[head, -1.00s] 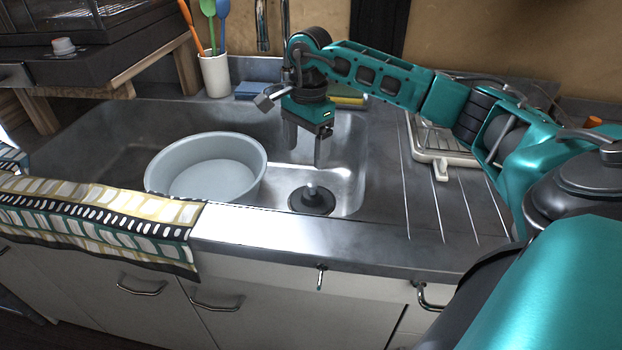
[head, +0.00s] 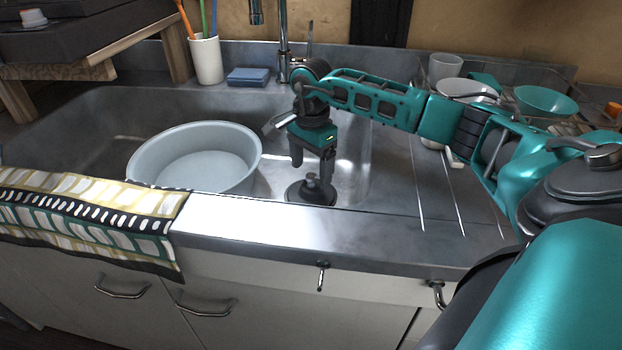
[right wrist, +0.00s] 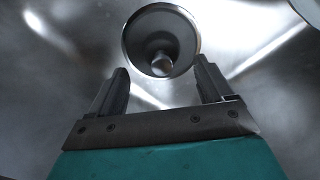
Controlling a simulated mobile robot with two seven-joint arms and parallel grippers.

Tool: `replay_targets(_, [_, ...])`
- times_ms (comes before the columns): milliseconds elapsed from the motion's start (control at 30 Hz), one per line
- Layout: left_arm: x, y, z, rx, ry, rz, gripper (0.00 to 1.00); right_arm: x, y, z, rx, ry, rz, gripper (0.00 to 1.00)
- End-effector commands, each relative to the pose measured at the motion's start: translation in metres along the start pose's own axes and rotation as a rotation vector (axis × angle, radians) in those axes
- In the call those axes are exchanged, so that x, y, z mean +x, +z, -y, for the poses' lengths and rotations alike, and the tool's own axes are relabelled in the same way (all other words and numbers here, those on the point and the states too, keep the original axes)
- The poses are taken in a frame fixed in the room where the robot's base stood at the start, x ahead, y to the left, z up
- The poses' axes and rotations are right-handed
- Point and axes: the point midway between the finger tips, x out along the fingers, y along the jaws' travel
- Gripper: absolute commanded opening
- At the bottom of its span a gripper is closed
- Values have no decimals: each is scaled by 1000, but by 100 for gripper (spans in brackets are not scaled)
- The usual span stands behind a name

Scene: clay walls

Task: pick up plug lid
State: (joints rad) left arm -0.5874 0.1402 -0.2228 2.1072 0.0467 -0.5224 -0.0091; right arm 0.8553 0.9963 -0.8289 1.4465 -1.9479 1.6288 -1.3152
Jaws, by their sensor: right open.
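The plug lid (head: 311,190) is a dark round disc with a knob on top, lying in the sink near its front right. In the right wrist view the plug lid (right wrist: 161,42) shows just beyond the fingertips, its knob roughly midway between them. My right gripper (head: 312,168) is open and empty, pointing down above and slightly behind the lid. Its two fingers (right wrist: 163,80) stand apart on either side of the knob in the right wrist view, and I see no contact. My left gripper is not in view.
A grey round basin (head: 205,128) stands in the sink left of my gripper. The faucet (head: 283,40) rises behind. A patterned towel (head: 90,215) hangs over the front edge. A blue sponge (head: 248,76) and utensil cup (head: 206,60) stand behind; a dish rack with bowls (head: 545,100) is at right.

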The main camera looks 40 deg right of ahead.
Motion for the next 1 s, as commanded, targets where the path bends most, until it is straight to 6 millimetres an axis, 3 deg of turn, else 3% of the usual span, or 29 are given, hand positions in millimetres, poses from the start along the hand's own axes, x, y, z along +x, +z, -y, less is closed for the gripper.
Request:
replay_targets(267, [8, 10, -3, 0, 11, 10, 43, 43, -2, 2, 0, 3, 1, 81])
replay_targets(533, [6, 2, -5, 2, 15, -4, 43, 46, -2, 2, -1, 1, 1, 81])
replay_targets(1000, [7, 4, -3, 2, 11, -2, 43, 45, -2, 2, -1, 1, 1, 36])
